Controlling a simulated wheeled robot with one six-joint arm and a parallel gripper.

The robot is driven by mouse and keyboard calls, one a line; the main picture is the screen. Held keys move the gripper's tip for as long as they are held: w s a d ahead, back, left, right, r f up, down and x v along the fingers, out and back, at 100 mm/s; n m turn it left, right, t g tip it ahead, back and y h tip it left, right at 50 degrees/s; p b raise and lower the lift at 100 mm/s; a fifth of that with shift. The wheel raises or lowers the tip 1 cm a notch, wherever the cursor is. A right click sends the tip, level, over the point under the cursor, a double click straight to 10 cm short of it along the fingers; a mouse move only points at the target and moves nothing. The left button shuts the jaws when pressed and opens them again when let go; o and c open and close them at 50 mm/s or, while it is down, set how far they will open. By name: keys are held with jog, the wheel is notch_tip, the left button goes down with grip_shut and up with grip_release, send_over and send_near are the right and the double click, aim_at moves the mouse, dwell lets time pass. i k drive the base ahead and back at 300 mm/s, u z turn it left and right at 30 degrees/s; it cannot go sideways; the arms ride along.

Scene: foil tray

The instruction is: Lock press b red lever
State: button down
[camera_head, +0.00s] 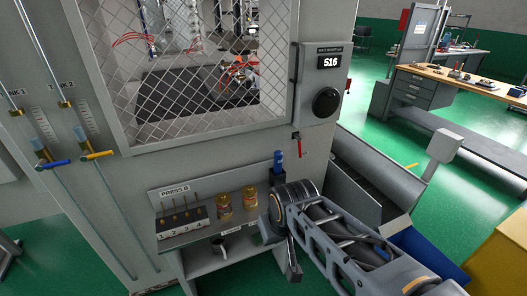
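A small red lever (299,147) hangs down from a dark fitting on the grey press cabinet (318,165), below the round black knob. The front shelf carries a "PRESS B" label (175,190). My arm reaches in from the lower right. My gripper (290,262) is at the arm's end, below the red lever and apart from it, beside the shelf. The arm's wrist hides much of it, so I cannot tell its finger opening or whether it holds anything.
A blue-handled tool (277,163) stands in a black holder between the lever and my wrist. Two amber jars (249,203) stand on the shelf. Blue (54,163) and yellow (96,155) valve handles are at left. A grey chute (372,170) is at right.

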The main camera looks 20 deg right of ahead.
aim_at(296, 136)
jog(key=u, duration=0.1)
jog(key=i, duration=0.95)
jog(key=z, duration=0.3)
